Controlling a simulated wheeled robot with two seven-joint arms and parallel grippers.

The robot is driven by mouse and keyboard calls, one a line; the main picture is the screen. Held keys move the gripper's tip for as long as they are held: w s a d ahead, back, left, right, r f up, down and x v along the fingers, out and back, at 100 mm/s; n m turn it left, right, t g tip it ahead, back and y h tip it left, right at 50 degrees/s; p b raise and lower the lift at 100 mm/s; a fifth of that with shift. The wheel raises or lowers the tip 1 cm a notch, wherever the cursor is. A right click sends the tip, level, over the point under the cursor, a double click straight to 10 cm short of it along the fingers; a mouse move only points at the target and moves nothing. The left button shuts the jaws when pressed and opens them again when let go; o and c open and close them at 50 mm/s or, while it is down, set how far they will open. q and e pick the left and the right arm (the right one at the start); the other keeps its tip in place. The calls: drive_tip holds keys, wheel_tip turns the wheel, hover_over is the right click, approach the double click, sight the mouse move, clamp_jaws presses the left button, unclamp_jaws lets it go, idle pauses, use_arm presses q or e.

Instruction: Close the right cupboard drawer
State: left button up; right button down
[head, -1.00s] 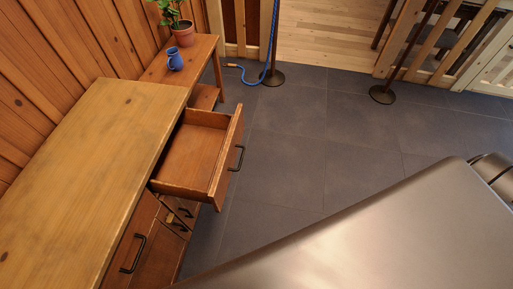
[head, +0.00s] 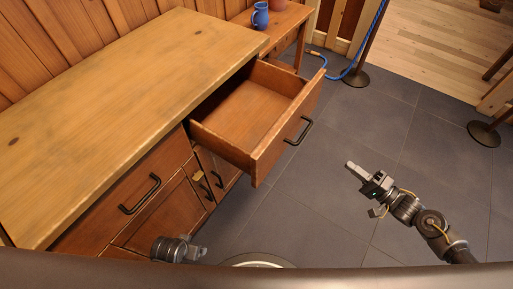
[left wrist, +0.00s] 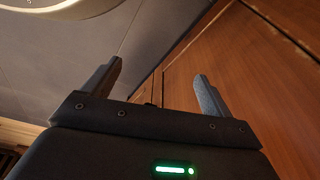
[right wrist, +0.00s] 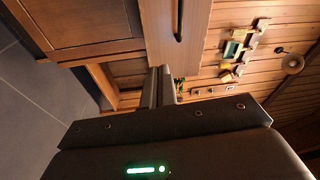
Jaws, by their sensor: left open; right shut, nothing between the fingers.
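The right cupboard drawer (head: 283,137) stands well pulled out of the cupboard (head: 122,92), and its inside looks empty. It has a dark bar handle (head: 299,131) on its front. My right gripper (head: 350,168) is shut and empty, out in front and to the right of the drawer, apart from it. In the right wrist view its fingers (right wrist: 158,86) lie together, with a wooden front and dark handle (right wrist: 180,20) beyond. My left gripper (head: 196,253) is low in front of the cupboard. The left wrist view shows its fingers (left wrist: 155,88) open and empty beside a wooden front (left wrist: 250,75).
A left drawer handle (head: 139,195) and lower doors sit on the cupboard front. A side table (head: 288,30) with a blue jug (head: 261,16) stands beyond. A rope post base (head: 355,77) and another (head: 484,134) stand on the grey floor.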

use_arm(q)
drive_tip(key=shift+w+r+b, duration=0.4)
drive_tip(key=shift+r+b, duration=0.05)
drive_tip(key=shift+r, duration=0.35)
use_arm(e)
drive_tip(key=w+a+r+g+y, duration=0.1)
drive_tip(key=w+a+r, duration=0.1)
drive_tip(key=a, duration=0.4)
drive_tip(key=w+a+r+y, duration=0.1)
drive_tip(key=w+a+r, duration=0.2)
drive_tip(key=a, duration=0.4)
drive_tip(key=shift+w+r+g+y, duration=0.35)
drive_tip(key=shift+w+g+y, duration=0.05)
drive_tip(key=shift+w, duration=0.15)
use_arm(q)
drive_tip(key=shift+r, duration=0.1)
use_arm(e)
drive_tip(key=shift+a, duration=0.15)
